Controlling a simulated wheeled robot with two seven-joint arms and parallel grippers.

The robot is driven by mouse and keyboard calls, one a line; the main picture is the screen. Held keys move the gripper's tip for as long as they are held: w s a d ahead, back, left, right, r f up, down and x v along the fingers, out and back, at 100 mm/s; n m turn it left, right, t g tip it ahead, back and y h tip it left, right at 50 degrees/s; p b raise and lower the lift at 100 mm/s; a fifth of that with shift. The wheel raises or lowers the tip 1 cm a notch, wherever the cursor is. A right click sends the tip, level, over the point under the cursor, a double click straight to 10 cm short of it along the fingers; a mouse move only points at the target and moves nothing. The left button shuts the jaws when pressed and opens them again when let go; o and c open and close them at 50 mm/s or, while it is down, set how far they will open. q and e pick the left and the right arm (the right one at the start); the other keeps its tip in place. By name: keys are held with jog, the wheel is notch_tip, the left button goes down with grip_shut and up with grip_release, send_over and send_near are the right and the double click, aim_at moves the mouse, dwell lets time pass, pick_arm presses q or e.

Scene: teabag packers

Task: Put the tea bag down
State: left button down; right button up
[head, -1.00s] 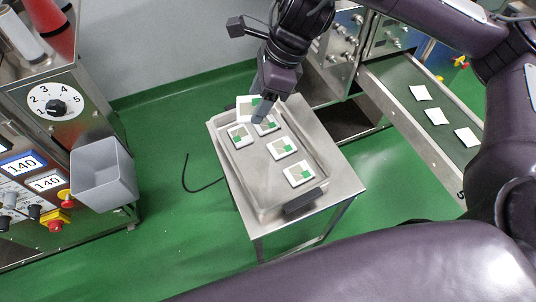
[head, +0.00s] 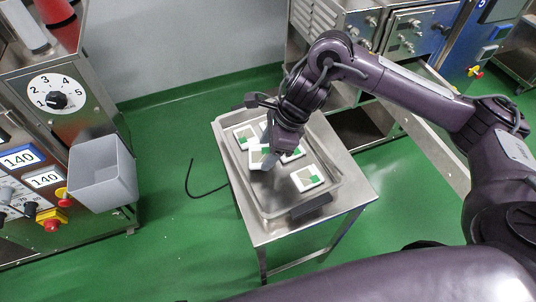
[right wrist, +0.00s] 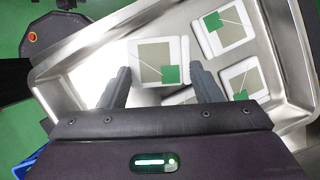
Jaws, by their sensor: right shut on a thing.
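My right gripper (head: 268,150) is over the metal tray (head: 275,213), shut on a white tea bag (head: 257,158) with a beige panel and a green square. In the right wrist view the held tea bag (right wrist: 158,52) spans between the two fingertips (right wrist: 163,78). Other tea bags lie in the tray: one at the back left (head: 244,137), one at the right front (head: 308,178), and one partly behind the gripper (head: 294,154). I cannot tell whether the held bag touches the tray floor. My left gripper is out of view.
The tray stands on a small steel table (head: 340,190). A grey bin (head: 103,175) hangs on the machine at left. The tray's front-left floor is clear.

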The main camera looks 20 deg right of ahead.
notch_tip(320, 180, down, 3)
jog(key=shift+r, duration=0.1)
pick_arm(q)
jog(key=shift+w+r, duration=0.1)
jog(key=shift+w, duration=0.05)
pick_arm(e)
jog(key=o, duration=0.9)
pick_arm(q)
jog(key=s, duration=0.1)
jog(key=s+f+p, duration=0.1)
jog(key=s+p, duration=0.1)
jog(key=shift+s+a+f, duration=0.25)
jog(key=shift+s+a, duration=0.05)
pick_arm(e)
jog(key=v, duration=1.2)
jog(key=shift+d, duration=0.1)
